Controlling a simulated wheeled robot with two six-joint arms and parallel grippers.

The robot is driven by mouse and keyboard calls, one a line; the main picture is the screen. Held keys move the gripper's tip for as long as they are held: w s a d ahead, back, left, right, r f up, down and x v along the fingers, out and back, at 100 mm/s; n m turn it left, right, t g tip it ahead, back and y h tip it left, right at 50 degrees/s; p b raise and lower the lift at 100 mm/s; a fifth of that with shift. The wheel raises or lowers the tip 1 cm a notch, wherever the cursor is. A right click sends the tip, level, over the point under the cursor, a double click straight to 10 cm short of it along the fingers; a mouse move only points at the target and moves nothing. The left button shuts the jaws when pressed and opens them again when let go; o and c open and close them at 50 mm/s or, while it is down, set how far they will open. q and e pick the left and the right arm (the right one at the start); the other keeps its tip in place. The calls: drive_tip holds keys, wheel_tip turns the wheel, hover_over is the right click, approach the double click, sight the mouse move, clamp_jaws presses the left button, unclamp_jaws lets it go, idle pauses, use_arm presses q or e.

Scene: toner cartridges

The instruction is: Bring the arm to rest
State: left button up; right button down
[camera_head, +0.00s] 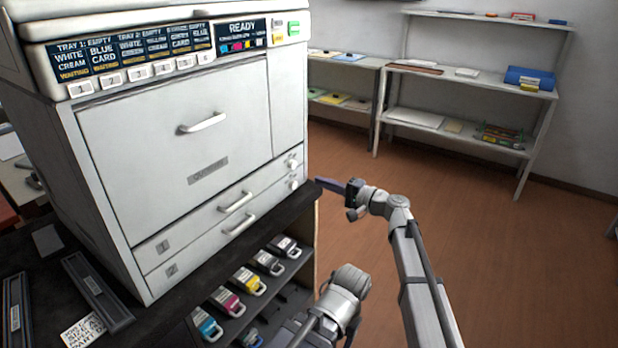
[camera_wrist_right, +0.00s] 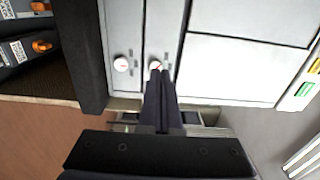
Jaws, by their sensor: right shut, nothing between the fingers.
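My right gripper (camera_head: 322,184) is beside the right front edge of the big white printer (camera_head: 160,140), with its dark fingers pointing left toward the drawer knobs. In the right wrist view the gripper (camera_wrist_right: 160,78) has its fingers together and nothing between them. The fingertips appear just below one round white knob (camera_wrist_right: 155,66); I cannot tell whether they touch it. A second knob (camera_wrist_right: 121,64) is to its left. My right forearm reaches up from the bottom right. Another grey arm part of mine shows at the bottom centre; no left gripper fingers are visible.
The printer stands on a dark bench (camera_head: 130,322). Below its top, a shelf holds several toner cartridges, including a yellow one (camera_head: 249,281) and a magenta one (camera_head: 227,302). A white shelf unit (camera_head: 455,80) stands at the back. The brown floor (camera_head: 540,260) on the right is clear.

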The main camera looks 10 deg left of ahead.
drive_tip(key=s+d+f+n+g+h, duration=0.35)
drive_tip(key=s+d+f+h, duration=0.45)
drive_tip(key=s+d+f, duration=0.65)
drive_tip(key=s+d+f+g+h, duration=0.1)
drive_tip(key=s+d+f+h, duration=0.3)
drive_tip(key=s+d, duration=0.4)
drive_tip(key=s+d+f+g+h, duration=0.1)
drive_tip(key=s+d+f+h, duration=0.2)
drive_tip(key=s+d+h, duration=0.5)
drive_tip(key=s+a+n+y, duration=0.2)
drive_tip(key=s+a+n, duration=0.25)
drive_tip(key=a, duration=0.45)
wheel_tip(320, 180, up, 27)
drive_tip(key=w+p, duration=0.1)
drive_tip(key=p, duration=2.6)
drive_tip(key=shift+d+g, duration=0.3)
drive_tip(key=shift+g, duration=0.15)
